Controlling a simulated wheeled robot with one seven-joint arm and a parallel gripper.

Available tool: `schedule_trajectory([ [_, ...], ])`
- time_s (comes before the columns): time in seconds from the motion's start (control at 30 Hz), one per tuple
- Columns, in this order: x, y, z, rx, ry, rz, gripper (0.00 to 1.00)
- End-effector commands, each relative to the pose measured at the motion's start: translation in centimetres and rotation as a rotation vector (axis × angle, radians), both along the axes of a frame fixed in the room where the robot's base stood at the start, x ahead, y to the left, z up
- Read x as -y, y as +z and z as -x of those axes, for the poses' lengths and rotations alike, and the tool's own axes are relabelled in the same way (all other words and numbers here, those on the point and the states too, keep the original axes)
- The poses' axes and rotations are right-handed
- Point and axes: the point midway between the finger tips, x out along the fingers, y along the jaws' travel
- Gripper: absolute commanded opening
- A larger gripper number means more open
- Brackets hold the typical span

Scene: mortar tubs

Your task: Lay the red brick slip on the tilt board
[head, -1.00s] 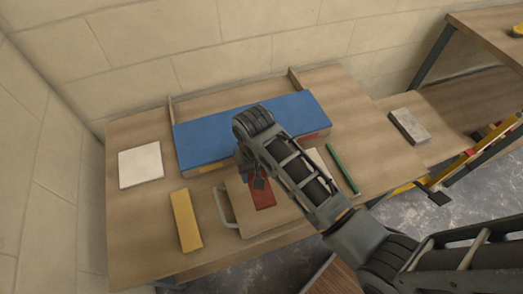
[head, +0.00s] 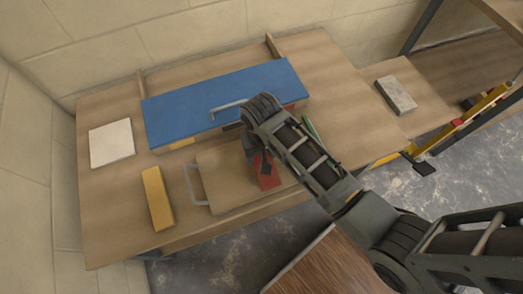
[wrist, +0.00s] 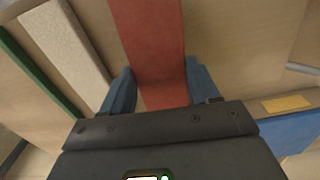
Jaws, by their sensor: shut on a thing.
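The red brick slip (head: 267,172) is in my gripper, over the right part of the tilt board, partly hidden by my arm in the head view. In the wrist view the slip (wrist: 150,40) runs lengthwise between the two blue-grey fingers of my gripper (wrist: 160,88), which is shut on it. The tilt board (head: 222,177) is a tan panel with a grey handle (head: 194,185) at its left side. It also fills much of the wrist view (wrist: 235,35). I cannot tell whether the slip touches the board.
A blue slab with a metal handle (head: 185,112) lies behind the board. A yellow brick (head: 157,198) and a white tile (head: 111,144) are at left. A green strip (head: 310,127) and a pale slip (wrist: 65,40) lie on the other side. A grey block (head: 396,95) sits further right.

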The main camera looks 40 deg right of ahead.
Motion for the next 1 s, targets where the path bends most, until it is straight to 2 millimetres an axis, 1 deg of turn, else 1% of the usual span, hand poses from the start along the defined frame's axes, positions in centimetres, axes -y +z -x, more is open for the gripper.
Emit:
schedule_trajectory([
  [0.03,0.0,-1.0,0.0,0.001,0.0,0.0,0.13],
  [0.2,0.0,-1.8,0.0,0.001,0.0,-0.001,0.13],
  [0.63,0.0,-1.8,0.0,0.001,0.0,0.0,0.13],
  [1.0,0.0,-2.4,0.0,0.001,0.0,0.0,0.13],
])
